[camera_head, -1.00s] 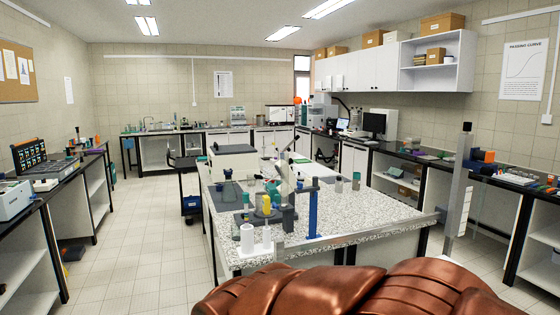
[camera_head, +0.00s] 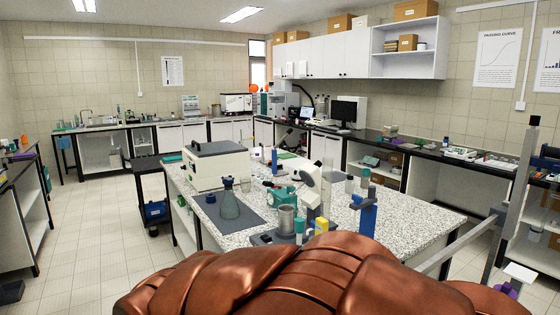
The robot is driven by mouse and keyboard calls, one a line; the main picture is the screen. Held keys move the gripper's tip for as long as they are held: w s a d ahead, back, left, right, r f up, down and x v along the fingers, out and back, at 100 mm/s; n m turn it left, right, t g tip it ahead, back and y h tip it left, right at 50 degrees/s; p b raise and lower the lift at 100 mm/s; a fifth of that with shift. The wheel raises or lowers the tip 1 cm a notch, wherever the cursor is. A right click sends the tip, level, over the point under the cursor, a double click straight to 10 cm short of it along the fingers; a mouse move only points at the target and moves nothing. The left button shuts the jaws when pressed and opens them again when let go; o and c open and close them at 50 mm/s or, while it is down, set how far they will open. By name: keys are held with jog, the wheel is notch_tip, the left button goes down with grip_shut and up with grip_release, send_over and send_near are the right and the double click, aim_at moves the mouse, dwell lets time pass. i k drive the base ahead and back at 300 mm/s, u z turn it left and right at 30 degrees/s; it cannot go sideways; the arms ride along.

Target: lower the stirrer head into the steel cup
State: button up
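A steel cup (camera_head: 286,219) stands upright on the dark base (camera_head: 268,238) of a small bench device on the speckled island table. A teal part (camera_head: 283,195) lies just above and behind the cup in the picture. A white tilted head (camera_head: 309,176) is to the right of the cup and above it. I cannot tell for certain which of these parts is the stirrer head; neither is seen inside the cup. My gripper is not in view. The lower parts of the device are partly hidden behind the copper-coloured shape at the bottom.
A black cart (camera_head: 152,192) stands left of the table. Floor (camera_head: 95,222) is clear at left.

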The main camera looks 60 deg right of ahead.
aim_at(310, 175)
jog(key=i, duration=0.35)
jog(key=z, duration=2.1)
jog(key=i, duration=0.75)
jog(key=u, duration=0.15)
